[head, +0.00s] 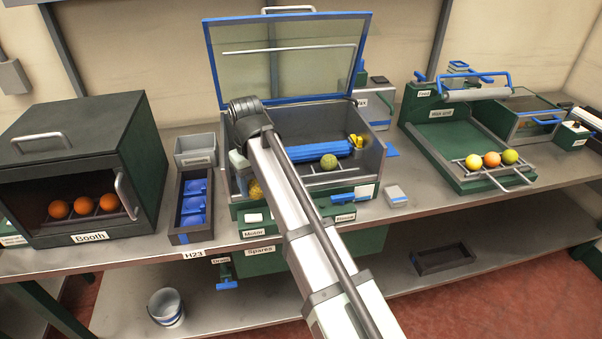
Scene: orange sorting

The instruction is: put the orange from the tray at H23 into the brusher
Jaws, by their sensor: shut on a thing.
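The tray (179,222) at the H23 label (194,254) is dark with blue cups, and I see no fruit in it. The brusher (374,160), with a blue roller inside, has its clear, blue-framed lid (283,75) raised. My arm reaches over its left part. My gripper (240,168) is at the brusher's left side, mostly hidden by my arm. It is shut on a mottled yellow-orange fruit (255,189), the orange, which shows only in part. A green fruit (328,161) sits at the rack in front of the roller. Whether the held orange touches anything is hidden.
A booth (92,140) with three oranges stands at the left. A grey bin (195,150) is behind the H23 tray. A green wax unit (440,145) with three fruits on its rack (500,172) is at the right. A small grey box (396,195) lies right of the brusher.

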